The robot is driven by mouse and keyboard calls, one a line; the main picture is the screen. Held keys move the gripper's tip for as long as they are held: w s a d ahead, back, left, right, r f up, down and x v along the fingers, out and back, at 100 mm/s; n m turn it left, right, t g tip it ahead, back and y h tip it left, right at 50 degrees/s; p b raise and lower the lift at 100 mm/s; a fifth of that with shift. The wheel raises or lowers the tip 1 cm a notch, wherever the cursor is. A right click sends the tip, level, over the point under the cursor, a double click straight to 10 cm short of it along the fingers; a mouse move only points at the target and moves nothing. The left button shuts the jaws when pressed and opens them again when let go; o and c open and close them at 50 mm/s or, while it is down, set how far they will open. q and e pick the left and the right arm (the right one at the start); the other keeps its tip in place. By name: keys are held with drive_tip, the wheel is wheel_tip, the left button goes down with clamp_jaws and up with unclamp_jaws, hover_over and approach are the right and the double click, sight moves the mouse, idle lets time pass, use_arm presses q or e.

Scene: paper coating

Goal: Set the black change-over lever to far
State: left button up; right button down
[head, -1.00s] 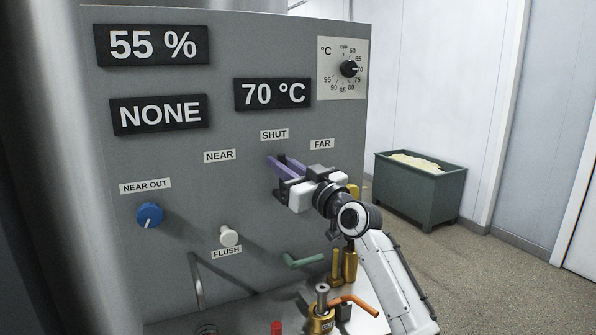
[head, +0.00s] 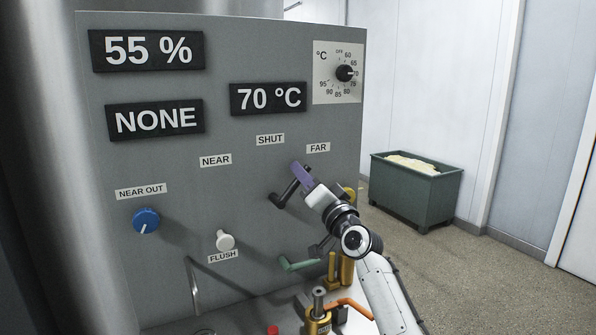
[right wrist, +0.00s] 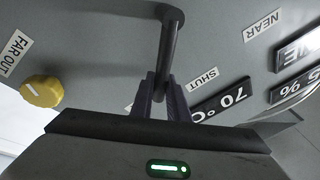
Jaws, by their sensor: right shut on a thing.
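The black change-over lever (head: 286,194) sticks out of the grey panel below the NEAR, SHUT and FAR labels. Its arm slants up and right from its pivot, toward the FAR label (head: 318,148). My right gripper (head: 301,175), with purple fingers, is at the lever's outer end. In the right wrist view the lever (right wrist: 171,50) runs down from its round base to between the two fingers (right wrist: 161,95), which are closed on it. My left gripper is not in view.
A yellow knob (right wrist: 41,90) labelled FAR OUT is beside the lever. A blue knob (head: 146,220), a white FLUSH knob (head: 225,240) and a green handle (head: 298,264) are on the panel. An orange-handled brass valve (head: 318,312) stands below. A green bin (head: 415,193) stands at the right.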

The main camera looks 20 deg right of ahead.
drive_tip(key=shift+d+f+m, duration=0.15)
drive_tip(key=shift+f+m, duration=0.1)
drive_tip(key=shift+m, duration=0.25)
drive_tip(key=c, duration=1.7)
unclamp_jaws()
drive_tip(key=shift+h, duration=0.4)
drive_tip(key=v, duration=1)
drive_tip(key=shift+s+d, duration=0.15)
drive_tip(key=shift+f, duration=0.15)
